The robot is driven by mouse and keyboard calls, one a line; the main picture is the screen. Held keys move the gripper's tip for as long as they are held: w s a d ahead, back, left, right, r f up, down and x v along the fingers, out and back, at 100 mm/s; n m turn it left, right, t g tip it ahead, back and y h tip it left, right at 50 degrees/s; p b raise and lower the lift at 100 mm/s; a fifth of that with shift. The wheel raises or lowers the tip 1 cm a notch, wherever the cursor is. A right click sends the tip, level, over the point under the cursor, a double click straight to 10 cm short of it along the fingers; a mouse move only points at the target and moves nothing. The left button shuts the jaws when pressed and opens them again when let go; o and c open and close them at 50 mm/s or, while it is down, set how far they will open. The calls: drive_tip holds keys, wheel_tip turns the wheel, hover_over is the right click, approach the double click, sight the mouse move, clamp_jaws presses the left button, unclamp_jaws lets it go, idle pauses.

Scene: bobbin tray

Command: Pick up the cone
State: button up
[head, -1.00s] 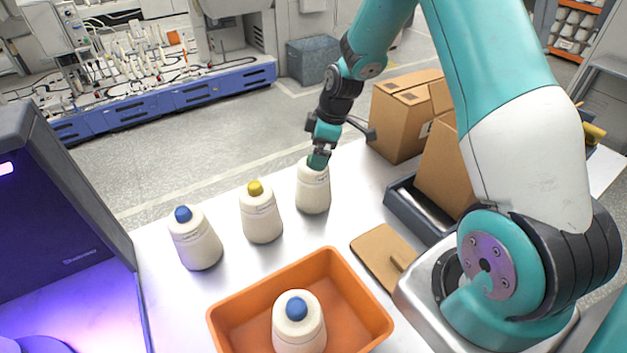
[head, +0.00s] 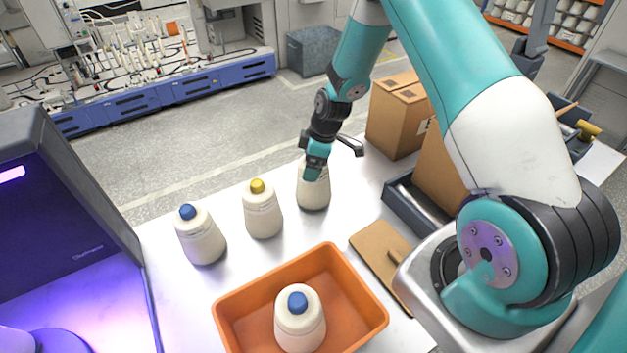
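Three cream yarn cones stand upright in a slanted row on the white table. The left cone (head: 202,241) has a blue top and the middle cone (head: 262,215) has a yellow top. The right cone (head: 314,193) has its top hidden by my gripper (head: 314,172). A further cone (head: 299,325) with a blue top stands in the orange tray (head: 237,302). My gripper points down at the top of the right cone, overlapping it in the picture. I cannot make out whether its fingers are apart or closed on the cone.
A brown clipboard-like board (head: 372,247) lies right of the tray. A dark tray (head: 408,212) and cardboard boxes (head: 397,118) stand behind it at the right. A dark machine with a purple glow (head: 62,235) borders the table's left side.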

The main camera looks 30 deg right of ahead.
drive_tip(key=shift+c, duration=0.4)
drive_tip(key=shift+r, duration=0.15)
drive_tip(key=shift+r, duration=0.25)
wheel_tip(320, 180, up, 19)
drive_tip(key=b, duration=0.5)
drive_tip(key=shift+r, duration=0.2)
wheel_tip(320, 180, up, 20)
drive_tip(key=p, duration=1.5)
drive_tip(key=shift+s, duration=0.1)
